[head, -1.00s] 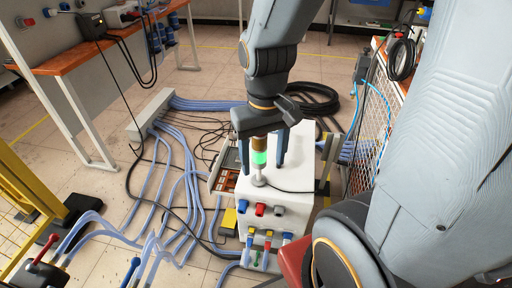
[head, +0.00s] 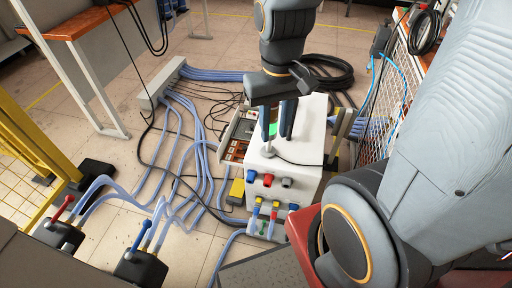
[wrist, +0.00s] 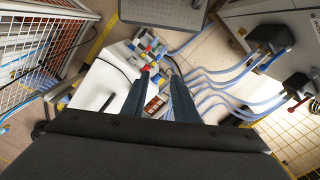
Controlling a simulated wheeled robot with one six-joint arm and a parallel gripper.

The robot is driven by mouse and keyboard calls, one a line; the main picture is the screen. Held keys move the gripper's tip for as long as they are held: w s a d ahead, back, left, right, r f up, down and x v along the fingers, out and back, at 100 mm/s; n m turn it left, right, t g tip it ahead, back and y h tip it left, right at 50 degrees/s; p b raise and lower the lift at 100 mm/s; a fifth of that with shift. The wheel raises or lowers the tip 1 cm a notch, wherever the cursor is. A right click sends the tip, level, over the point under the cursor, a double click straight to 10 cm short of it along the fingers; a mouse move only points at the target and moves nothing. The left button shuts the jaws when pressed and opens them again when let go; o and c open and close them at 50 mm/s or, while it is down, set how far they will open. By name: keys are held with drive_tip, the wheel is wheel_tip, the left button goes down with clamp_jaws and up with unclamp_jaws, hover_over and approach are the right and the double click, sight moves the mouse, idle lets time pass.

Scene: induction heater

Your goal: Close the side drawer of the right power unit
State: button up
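The white power unit (head: 306,135) stands on the floor in the middle of the head view, with red, blue and grey connectors on its front. Its side drawer (head: 237,150) sticks out from the left side, open, with orange-red parts inside. My gripper (head: 277,122) hangs over the unit's top, in front of a green-lit lamp, its two fingers apart and nothing visibly held. In the wrist view, the drawer's red parts (wrist: 153,105) show between my fingers (wrist: 160,74). I cannot tell the height of my fingertips above the unit.
Blue cables (head: 190,150) spread over the floor left of the unit. A mesh fence (head: 388,110) stands at the right. A yellow frame (head: 45,165) and two black lever boxes (head: 140,268) are at the left. A coiled black hose (head: 330,72) lies behind the unit.

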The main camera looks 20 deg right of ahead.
drive_tip(key=shift+w, duration=0.25)
drive_tip(key=c, duration=0.3)
drive_tip(key=w+a+f+n+b, duration=0.1)
drive_tip(key=w+f+b, duration=0.1)
drive_tip(key=w, duration=0.2)
drive_tip(key=w+a+f+n+b, duration=0.1)
drive_tip(key=w+f, duration=0.1)
drive_tip(key=w, duration=0.3)
drive_tip(key=w+a+f+n+b, duration=0.1)
drive_tip(key=w+f+b, duration=0.1)
drive_tip(key=w, duration=0.3)
drive_tip(key=shift+w+f+g+b, duration=0.15)
drive_tip(key=shift+w+g+b, duration=0.1)
drive_tip(key=shift+g+b, duration=0.1)
clamp_jaws()
drive_tip(key=w+a+f+n+h+b, duration=0.1)
drive_tip(key=w+a+f+n+b, duration=0.45)
drive_tip(key=w+f, duration=0.9)
drive_tip(key=w+a+f+n+h+b, duration=0.1)
drive_tip(key=w+a+f+n+b, duration=0.2)
drive_tip(key=w+a+f+b, duration=0.9)
drive_tip(key=s+d+f+p, duration=0.1)
drive_tip(key=d+f+p, duration=0.2)
drive_tip(key=d+f, duration=0.5)
drive_tip(key=shift+s+f+g, duration=0.35)
drive_tip(key=shift+f+g, duration=0.1)
drive_tip(key=shift+f, duration=1.9)
